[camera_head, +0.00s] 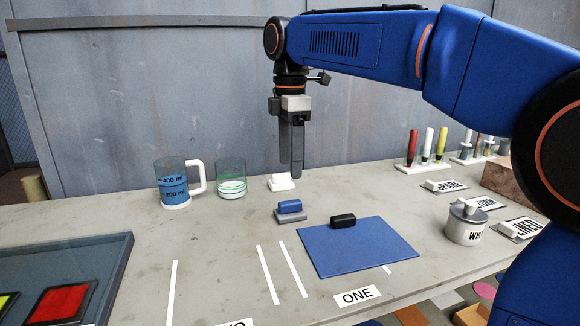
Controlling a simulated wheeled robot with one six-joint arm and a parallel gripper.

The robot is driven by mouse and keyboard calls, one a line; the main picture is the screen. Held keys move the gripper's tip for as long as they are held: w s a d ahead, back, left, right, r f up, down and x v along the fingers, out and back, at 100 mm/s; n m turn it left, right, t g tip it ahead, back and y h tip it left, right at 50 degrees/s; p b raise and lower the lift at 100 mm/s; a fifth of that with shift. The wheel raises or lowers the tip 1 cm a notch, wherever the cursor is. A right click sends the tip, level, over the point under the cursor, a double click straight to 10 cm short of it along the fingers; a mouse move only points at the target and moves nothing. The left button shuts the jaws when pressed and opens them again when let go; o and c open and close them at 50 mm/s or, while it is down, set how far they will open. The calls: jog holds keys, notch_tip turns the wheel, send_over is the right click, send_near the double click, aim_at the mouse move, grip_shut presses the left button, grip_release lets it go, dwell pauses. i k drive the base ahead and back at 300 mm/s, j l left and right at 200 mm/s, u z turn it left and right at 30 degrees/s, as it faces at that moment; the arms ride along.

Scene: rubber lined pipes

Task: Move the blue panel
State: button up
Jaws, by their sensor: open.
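The blue panel (362,251) lies flat on the grey table, right of centre, behind a white label reading ONE (357,296). A black block-shaped handle (343,220) sits on it near its back left edge. My gripper (292,172) hangs pointing down above the table, behind and left of the panel, and apart from it. It is open with nothing seen between its fingers. The fingers overlap in this view, so the gap is hard to see.
A small blue block on a grey base (289,210) and a white block (281,182) stand near the gripper. A measuring jug (173,185) and glass (231,180) stand left. A lidded tin (465,225) stands right. A dark tray (70,270) lies front left.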

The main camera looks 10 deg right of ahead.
aim_at(346, 245)
jog(key=k, duration=1)
